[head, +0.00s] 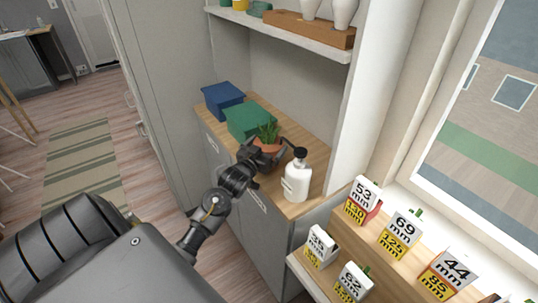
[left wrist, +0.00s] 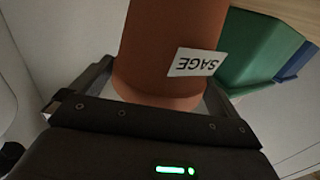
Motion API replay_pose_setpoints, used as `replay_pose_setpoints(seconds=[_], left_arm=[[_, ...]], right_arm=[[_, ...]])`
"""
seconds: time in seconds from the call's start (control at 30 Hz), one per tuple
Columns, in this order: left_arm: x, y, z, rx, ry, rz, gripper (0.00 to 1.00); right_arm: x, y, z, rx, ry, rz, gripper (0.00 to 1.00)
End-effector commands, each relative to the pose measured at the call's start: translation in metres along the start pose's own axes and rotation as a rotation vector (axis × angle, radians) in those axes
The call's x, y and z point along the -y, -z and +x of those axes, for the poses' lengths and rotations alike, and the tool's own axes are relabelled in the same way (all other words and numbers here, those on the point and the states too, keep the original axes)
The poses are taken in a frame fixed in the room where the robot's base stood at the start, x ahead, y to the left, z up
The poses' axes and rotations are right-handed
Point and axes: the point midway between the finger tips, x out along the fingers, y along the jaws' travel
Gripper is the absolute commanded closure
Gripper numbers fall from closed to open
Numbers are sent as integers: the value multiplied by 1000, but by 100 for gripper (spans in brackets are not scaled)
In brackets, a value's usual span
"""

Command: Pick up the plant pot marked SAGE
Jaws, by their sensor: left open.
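The plant pot marked SAGE is a terracotta pot (head: 268,149) with a green plant, standing on the wooden counter in the head view. In the left wrist view the pot (left wrist: 150,55) is upside down in the picture, and its white SAGE label (left wrist: 195,62) faces the camera. My left gripper (head: 269,157) is open, with its fingers on either side of the pot in the left wrist view (left wrist: 155,85). I cannot tell whether the fingers touch it. My right gripper is not in view.
A white pump bottle (head: 298,178) stands close to the right of my left gripper. A green box (head: 249,120) and a blue box (head: 222,99) are behind the pot. A shelf (head: 290,32) hangs above.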

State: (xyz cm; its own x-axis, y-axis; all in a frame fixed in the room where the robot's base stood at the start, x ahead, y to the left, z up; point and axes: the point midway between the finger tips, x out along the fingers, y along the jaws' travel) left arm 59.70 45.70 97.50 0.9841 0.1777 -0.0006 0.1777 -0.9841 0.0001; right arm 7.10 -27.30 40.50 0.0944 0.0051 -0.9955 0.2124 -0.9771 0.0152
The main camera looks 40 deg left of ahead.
Motion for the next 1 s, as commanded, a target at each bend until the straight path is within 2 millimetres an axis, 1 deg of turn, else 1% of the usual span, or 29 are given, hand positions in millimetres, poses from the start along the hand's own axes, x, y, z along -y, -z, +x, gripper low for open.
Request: replay_pose_setpoints(seconds=[0.13, 0.17, 0.7, 0.8, 1.0], left_arm=[[0, 0, 0, 0, 0, 0, 0], [0, 0, 0, 0, 0, 0, 1], [0, 0, 0, 0, 0, 0, 72], [0, 2, 0, -6, 0, 0, 83], [0, 3, 0, -6, 0, 0, 83]], right_arm=[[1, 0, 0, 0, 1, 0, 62], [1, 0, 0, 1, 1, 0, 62], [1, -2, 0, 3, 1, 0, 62], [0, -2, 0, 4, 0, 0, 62], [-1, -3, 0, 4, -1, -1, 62]])
